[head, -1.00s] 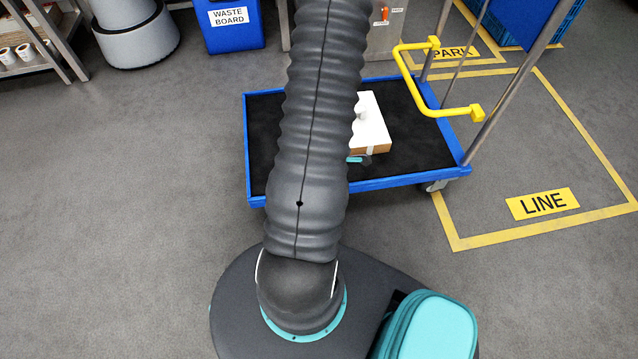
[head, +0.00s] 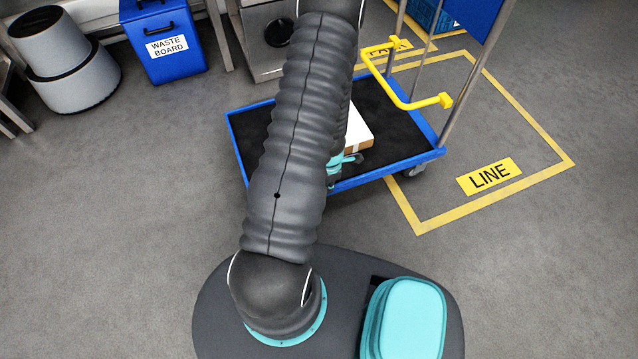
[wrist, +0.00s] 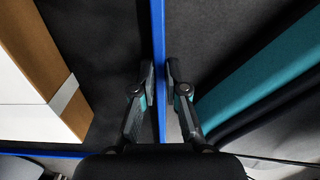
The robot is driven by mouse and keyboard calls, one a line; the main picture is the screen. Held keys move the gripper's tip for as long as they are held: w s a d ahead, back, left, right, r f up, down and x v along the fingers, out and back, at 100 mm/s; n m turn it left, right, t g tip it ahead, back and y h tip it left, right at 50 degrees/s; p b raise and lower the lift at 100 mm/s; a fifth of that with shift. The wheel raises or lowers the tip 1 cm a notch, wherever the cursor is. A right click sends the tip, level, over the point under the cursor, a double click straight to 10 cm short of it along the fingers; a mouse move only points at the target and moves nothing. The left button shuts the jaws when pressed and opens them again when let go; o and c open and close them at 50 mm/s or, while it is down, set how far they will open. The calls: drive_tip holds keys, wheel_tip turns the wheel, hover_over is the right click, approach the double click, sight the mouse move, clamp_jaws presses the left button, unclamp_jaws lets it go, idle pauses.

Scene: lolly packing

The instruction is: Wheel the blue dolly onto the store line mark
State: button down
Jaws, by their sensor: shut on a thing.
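The blue dolly (head: 390,170) has a black deck, a blue rim and a tall handle frame at its right end. Its right end and one near wheel (head: 412,171) overlap the left part of the line mark (head: 452,221), a yellow floor outline with a LINE label (head: 490,176). The dolly hides part of the mark's left edge. In the wrist view, my gripper (wrist: 160,80) is shut on the dolly's blue rim (wrist: 158,30), one finger on each side. In the head view my arm mostly hides the gripper.
A white-topped brown box (head: 357,130) lies on the deck. A yellow bar (head: 395,90) juts from the handle frame. A PARK mark (head: 388,48) lies behind. A blue waste board bin (head: 165,45) and a grey round bin (head: 70,70) stand back left. Floor at left is clear.

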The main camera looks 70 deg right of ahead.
drive_tip(key=shift+s+a+f, duration=0.1)
drive_tip(key=shift+s+a, duration=0.15)
drive_tip(key=shift+s, duration=0.05)
drive_tip(key=c, duration=1.1)
unclamp_jaws()
drive_tip(key=shift+d, duration=0.15)
drive_tip(key=shift+w+d, duration=0.1)
